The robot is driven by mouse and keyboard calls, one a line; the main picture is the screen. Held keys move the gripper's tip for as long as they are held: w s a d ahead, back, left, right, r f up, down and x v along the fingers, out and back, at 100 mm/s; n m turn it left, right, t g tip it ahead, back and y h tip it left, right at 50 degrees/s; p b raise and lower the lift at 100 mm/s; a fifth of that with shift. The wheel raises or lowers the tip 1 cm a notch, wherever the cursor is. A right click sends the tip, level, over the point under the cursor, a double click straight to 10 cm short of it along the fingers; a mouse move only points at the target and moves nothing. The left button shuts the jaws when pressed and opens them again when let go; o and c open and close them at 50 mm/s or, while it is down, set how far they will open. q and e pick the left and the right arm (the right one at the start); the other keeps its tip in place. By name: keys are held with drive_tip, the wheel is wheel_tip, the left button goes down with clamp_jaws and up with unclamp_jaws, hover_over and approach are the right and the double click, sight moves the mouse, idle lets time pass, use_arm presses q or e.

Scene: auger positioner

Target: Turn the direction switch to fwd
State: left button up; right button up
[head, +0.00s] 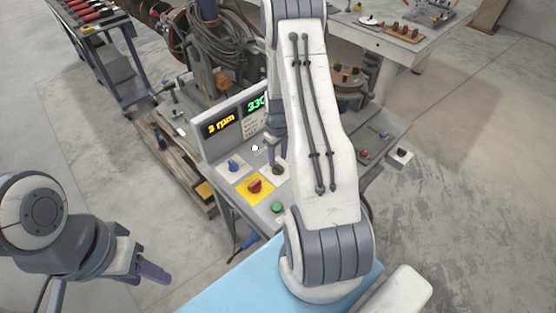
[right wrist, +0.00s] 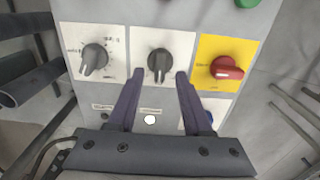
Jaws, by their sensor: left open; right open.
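The control panel carries a dark selector knob (right wrist: 159,62) on a white plate, its pointer downward in the right wrist view. It also shows in the head view (head: 278,170). Its labels are too small to read, so I cannot confirm it is the direction switch. My right gripper (right wrist: 159,74) is open, with its fingertips on either side of this knob's lower part; contact cannot be told. A similar dark knob (right wrist: 94,58) on a white plate sits to the left, pointing down-left. My left gripper (head: 153,270) is open and empty, away from the panel.
A red switch (right wrist: 226,68) on yellow sits right of the dark knob. A blue knob (head: 234,165), green button (head: 277,207) and white button (head: 254,147) are close by. A display (head: 222,123) reads 3 rpm. My right arm covers part of the panel.

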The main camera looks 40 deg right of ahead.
sight(278, 165)
drive_tip(key=shift+f+p, duration=0.35)
drive_tip(key=shift+f, duration=1.45)
clamp_jaws()
drive_tip(key=shift+m, duration=0.3)
drive_tip(key=m+b, duration=0.2)
drive_tip(key=m, duration=0.1)
drive_tip(key=m+b, duration=0.2)
drive_tip(key=m, duration=0.3)
drive_tip(key=shift+r+m, duration=0.1)
drive_tip(key=shift+m, duration=0.3)
